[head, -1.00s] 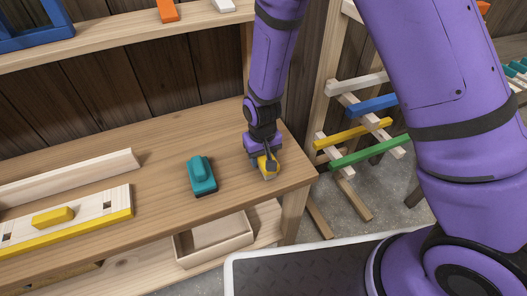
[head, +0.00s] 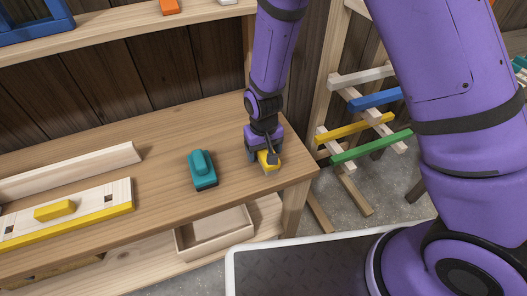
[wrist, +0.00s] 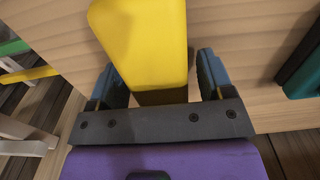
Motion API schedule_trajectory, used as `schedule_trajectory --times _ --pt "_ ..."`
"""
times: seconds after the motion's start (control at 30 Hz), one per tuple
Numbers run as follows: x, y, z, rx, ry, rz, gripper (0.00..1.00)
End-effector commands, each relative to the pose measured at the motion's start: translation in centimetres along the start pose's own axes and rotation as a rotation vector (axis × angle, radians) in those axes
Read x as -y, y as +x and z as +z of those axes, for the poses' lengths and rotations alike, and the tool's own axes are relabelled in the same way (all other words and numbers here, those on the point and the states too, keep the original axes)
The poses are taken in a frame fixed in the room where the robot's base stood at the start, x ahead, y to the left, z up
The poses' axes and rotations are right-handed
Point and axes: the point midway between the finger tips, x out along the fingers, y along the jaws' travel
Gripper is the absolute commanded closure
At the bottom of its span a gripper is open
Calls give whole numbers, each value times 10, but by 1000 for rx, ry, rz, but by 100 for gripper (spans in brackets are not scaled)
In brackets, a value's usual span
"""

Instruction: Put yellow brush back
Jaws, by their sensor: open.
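The yellow brush (head: 268,161) stands on the wooden workbench near its right end. In the wrist view its yellow body (wrist: 145,45) lies between the two fingers. My gripper (head: 263,151) is over the brush, pointing down. In the wrist view my gripper (wrist: 160,78) is open, with one blue-grey finger on each side of the brush and a gap on the right side. The brush's underside is hidden.
A teal brush (head: 202,171) with a dark base stands left of the yellow one. Further left is a pale board with a yellow edge (head: 100,221) and a yellow handle (head: 54,210). An open wooden box (head: 214,236) is below. A rack with coloured bars (head: 371,142) stands right.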

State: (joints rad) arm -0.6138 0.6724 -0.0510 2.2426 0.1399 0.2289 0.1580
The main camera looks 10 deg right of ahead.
Motion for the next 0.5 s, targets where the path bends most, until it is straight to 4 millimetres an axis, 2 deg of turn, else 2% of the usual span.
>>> schedule_trajectory --times 0.5 --pt "0 -87 0 -4 0 -1 26"
